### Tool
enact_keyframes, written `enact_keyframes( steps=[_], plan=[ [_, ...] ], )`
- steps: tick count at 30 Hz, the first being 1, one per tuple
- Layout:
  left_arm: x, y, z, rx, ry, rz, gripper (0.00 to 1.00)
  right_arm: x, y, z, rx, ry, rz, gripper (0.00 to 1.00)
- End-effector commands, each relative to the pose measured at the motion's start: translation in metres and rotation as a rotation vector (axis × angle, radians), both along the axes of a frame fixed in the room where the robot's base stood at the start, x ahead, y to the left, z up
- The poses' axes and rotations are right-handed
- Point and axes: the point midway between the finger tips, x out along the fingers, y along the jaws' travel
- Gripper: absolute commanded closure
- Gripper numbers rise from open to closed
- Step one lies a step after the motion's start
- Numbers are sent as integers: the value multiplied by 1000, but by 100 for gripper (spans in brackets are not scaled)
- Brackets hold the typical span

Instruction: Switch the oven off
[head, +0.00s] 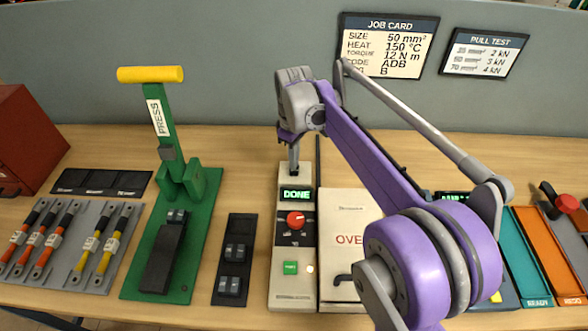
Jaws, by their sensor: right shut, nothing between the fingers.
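The oven (345,205) is a white box, its door lettered "OVE…" and partly hidden by my right arm. Its narrow control panel (279,240) is on the left side. The panel has a display (296,194) lit with "DONE", a red knob (295,220) below it, and a green button (290,267) lower down. A small pale light (310,268) glows beside the button. My right gripper (293,170) is shut and empty, pointing down at the panel's far end, beyond the display. Whether it touches the panel is unclear. My left gripper is out of view.
A green press (206,190) with a yellow handle stands left, beside a black tray (243,225) of lugs. Several cables lie on a grey rack (120,250). Teal (523,255) and orange (550,255) trays lie right. A job card (388,45) hangs behind.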

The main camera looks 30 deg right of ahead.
Motion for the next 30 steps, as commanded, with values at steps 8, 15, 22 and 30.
enact_keyframes(
  steps=[8, 15, 22, 30],
  plan=[
    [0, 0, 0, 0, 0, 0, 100, 0, 0, 0, 0, 0, 0, 100],
    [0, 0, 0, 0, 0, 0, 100, 0, 0, 0, 0, 0, 0, 100],
    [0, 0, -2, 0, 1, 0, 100, 0, 0, -3, 0, 0, 0, 100],
    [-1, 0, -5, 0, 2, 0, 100, 0, 0, -7, 0, 0, 0, 100]
  ],
)
